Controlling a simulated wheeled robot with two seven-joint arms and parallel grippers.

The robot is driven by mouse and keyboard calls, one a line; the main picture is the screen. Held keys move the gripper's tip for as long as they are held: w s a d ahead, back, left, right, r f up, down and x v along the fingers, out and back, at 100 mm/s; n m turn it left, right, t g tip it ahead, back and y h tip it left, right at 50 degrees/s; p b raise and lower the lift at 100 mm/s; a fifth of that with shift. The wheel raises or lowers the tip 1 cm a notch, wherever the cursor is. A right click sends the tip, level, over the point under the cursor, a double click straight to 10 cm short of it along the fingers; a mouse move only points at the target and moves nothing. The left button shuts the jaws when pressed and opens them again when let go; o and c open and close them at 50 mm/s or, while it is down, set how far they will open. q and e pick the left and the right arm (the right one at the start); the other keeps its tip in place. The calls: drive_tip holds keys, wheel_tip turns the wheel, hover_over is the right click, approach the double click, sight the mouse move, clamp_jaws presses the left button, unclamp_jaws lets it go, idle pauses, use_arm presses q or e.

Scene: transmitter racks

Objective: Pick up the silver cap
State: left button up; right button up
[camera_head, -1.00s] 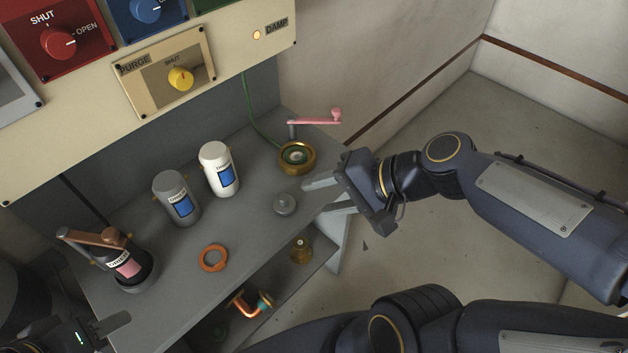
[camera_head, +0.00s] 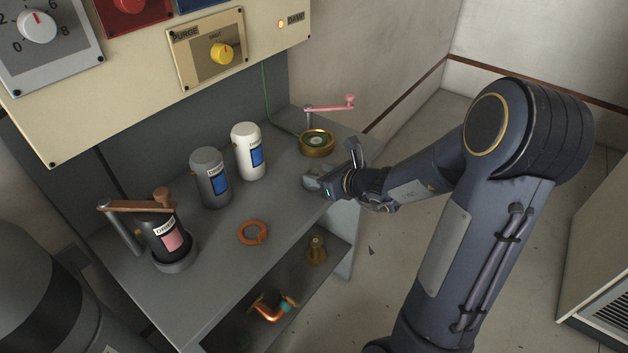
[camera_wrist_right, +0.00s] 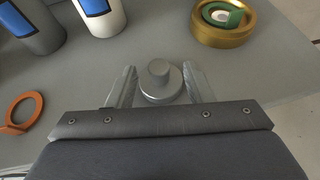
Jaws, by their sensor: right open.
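The silver cap (camera_wrist_right: 160,80) is a small round disc with a raised knob, resting on the grey shelf. In the wrist view it sits between the two fingers of my right gripper (camera_wrist_right: 160,87), which are open on either side of it. I cannot tell whether the fingers touch it. In the head view the right gripper (camera_head: 318,178) is low at the shelf's right side, and the cap (camera_head: 311,183) is mostly hidden by it. My left gripper is not in view.
White (camera_head: 249,152) and grey (camera_head: 210,178) canisters stand left. An orange ring (camera_head: 253,232) lies near the shelf's front edge. A dark canister (camera_head: 163,236) sits far left.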

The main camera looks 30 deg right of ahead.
sight(317, 173)
drive_tip(key=shift+x, duration=1.55)
drive_tip(key=shift+a, duration=0.1)
clamp_jaws()
